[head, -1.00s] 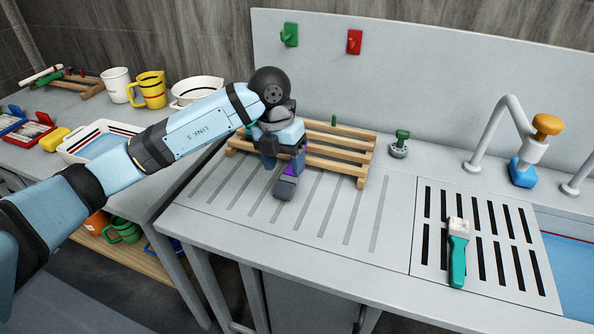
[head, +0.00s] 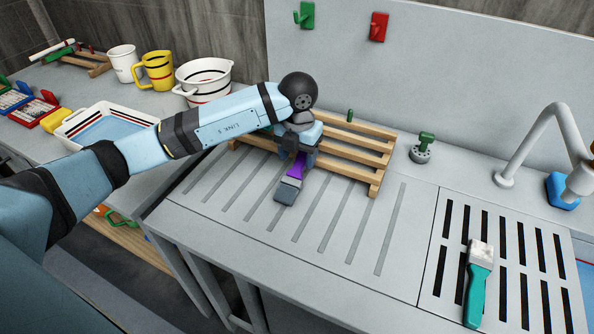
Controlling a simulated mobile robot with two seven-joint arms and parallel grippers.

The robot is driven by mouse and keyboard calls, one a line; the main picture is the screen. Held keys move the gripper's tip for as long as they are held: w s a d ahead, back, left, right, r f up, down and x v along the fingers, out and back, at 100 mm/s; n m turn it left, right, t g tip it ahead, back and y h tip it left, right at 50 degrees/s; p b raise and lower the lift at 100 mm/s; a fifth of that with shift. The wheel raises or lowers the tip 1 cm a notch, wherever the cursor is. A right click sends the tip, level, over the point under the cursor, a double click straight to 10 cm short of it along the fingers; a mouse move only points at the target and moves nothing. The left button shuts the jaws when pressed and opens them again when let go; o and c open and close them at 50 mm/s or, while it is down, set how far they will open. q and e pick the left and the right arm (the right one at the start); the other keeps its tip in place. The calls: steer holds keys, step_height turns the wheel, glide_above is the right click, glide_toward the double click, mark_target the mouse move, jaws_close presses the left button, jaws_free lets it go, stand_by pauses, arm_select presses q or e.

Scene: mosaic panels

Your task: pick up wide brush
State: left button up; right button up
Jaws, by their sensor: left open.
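A brush with a purple handle (head: 298,166), a pale ferrule and a dark grey wide end (head: 287,193) lies on the grooved drainboard (head: 225,205), in front of the wooden slatted rack (head: 365,157). My left gripper (head: 296,160) is open over the handle, at the front of the rack. The upper handle is hidden by the gripper, and I cannot tell whether the fingers touch it. A teal-handled tool (head: 477,290) with a whitish flat head lies on the slotted grate at the right. My right gripper is not in view.
A green-knobbed stopper (head: 422,150) stands right of the rack. A faucet (head: 530,140) and blue block (head: 562,191) are at the right. A white tray (head: 75,138), mugs and a bowl (head: 205,80) crowd the left table. The drainboard's front is clear.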

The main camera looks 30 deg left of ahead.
mark_target(298, 166)
arm_select(q)
steer(key=shift+s+f, duration=0.1)
steer(key=shift+f, duration=2.65)
steer(key=c, duration=1.1)
steer(key=shift+r, duration=0.1)
